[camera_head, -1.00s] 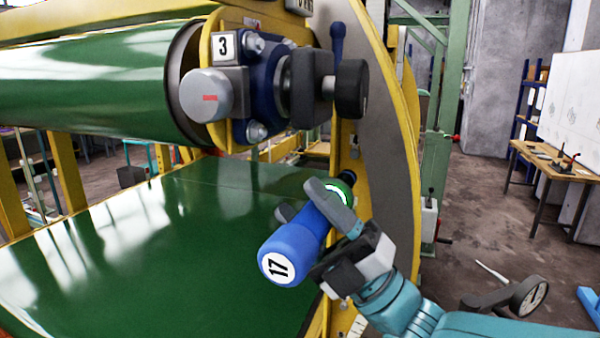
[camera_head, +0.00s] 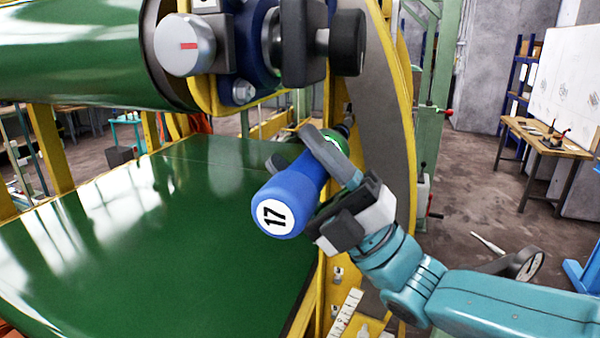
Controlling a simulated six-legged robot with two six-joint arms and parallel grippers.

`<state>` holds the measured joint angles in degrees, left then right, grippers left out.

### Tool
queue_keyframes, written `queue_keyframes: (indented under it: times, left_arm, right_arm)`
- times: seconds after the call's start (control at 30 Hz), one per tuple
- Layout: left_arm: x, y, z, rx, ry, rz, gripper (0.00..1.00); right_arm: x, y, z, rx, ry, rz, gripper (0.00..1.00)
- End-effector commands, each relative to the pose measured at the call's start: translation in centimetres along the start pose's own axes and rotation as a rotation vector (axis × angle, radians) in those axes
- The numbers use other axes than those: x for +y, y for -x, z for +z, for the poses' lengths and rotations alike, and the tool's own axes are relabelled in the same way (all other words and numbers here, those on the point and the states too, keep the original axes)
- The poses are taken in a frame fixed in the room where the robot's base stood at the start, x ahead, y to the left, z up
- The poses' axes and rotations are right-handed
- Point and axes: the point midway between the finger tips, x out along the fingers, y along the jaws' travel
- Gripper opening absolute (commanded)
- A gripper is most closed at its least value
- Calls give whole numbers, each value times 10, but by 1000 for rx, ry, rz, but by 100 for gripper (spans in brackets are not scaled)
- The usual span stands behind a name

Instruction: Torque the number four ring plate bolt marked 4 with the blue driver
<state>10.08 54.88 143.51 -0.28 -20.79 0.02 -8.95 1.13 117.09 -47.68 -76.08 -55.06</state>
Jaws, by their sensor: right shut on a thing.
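The blue driver (camera_head: 290,195) has a white end cap marked 17 and a green band near its far end. My right gripper (camera_head: 305,152) is shut on it, with its fingers around the driver near the green band. The driver's far end points toward the yellow and grey ring plate (camera_head: 375,150); I cannot tell whether its tip touches anything. No bolt marked 4 can be made out in view. My left gripper is not in view.
A bearing block with a grey knob (camera_head: 185,45) and a black knob (camera_head: 347,43) stands above the driver. A green roller (camera_head: 70,50) lies upper left, a green panel (camera_head: 130,240) below it. A wooden table (camera_head: 540,140) stands at the far right.

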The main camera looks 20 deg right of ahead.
Motion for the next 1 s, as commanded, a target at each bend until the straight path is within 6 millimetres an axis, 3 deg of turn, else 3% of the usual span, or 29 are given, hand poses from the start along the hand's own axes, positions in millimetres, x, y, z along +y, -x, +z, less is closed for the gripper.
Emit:
queue_keyframes:
  times: [0.6,1.0]
  left_arm:
    - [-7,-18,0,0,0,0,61]
    - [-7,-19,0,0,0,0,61]
  right_arm:
    - [0,-1,56,1,3,2,10]
    - [1,-2,55,2,3,3,10]
